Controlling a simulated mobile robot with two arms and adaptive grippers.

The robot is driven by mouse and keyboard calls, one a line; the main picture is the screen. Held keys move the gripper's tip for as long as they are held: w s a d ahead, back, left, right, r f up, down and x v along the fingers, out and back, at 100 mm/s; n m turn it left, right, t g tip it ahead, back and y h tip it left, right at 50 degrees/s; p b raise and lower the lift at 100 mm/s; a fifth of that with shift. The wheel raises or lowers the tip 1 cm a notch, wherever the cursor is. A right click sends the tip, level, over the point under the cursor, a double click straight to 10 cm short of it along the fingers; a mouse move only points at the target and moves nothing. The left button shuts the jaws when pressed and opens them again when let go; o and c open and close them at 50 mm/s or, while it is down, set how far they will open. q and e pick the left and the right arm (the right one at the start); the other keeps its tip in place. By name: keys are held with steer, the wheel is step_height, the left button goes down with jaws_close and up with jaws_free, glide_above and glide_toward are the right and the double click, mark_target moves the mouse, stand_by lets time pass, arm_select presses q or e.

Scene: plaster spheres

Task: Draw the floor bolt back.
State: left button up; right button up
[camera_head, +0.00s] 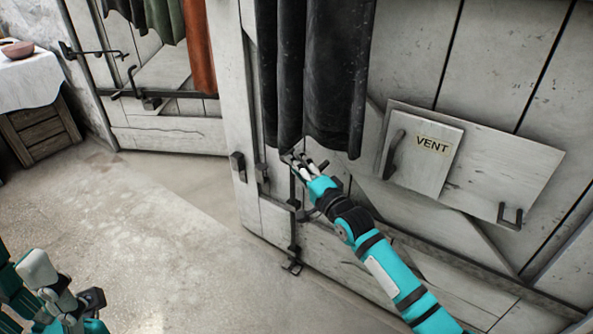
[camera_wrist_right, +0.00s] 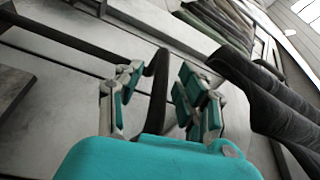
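The floor bolt (camera_head: 292,225) is a dark upright rod low on the pale plank door, ending near the floor at a bracket. My right gripper (camera_head: 300,164) is at the bolt's top end, just below the black cloth. In the right wrist view, a dark rod with a bent end (camera_wrist_right: 160,85) reaches between the spread fingers of the right gripper (camera_wrist_right: 160,100). The bent end is nearer the left finger; a gap shows to the right finger. My left gripper (camera_head: 62,296) is low at the left, away from the door; its finger opening is unclear.
Black cloth (camera_head: 310,80) hangs right above the right gripper and shows at the right of the wrist view. A VENT panel (camera_head: 424,155) with a handle is on the door at right. A cloth-covered crate (camera_head: 38,125) stands far left. The floor (camera_head: 150,220) between is clear.

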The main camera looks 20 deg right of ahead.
steer(key=shift+w+a+r, duration=0.1)
steer(key=shift+w, duration=0.35)
steer(key=shift+c, duration=0.3)
jaws_close()
